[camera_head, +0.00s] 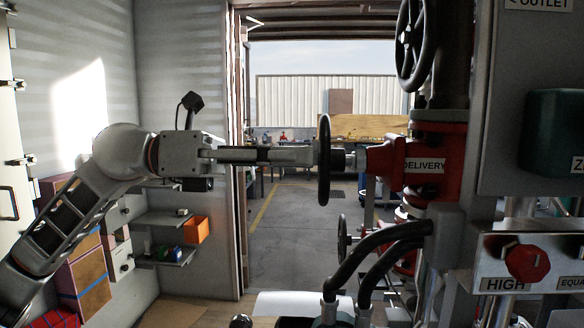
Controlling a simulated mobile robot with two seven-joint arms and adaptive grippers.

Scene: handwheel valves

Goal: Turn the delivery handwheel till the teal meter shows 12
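The delivery handwheel (324,186) is dark and seen edge-on, upright, on the red valve body (385,160) labelled DELIVERY. My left gripper (312,155) reaches in level from the left. Its fingertips are at the near side of the wheel, at about hub height. I see the fingers from the side, so their gap and any contact with the wheel cannot be told. A dark teal housing (552,130) stands at the right edge; no reading shows on it. My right gripper is not in view.
Another handwheel (413,45) is above right, and a lower one (342,240) sits below. Black hoses (365,260) curve in front of the pipework. A red knob (526,262) is on the panel marked HIGH. Shelves (165,218) with an orange bin (196,229) stand left. Open floor lies beyond the doorway.

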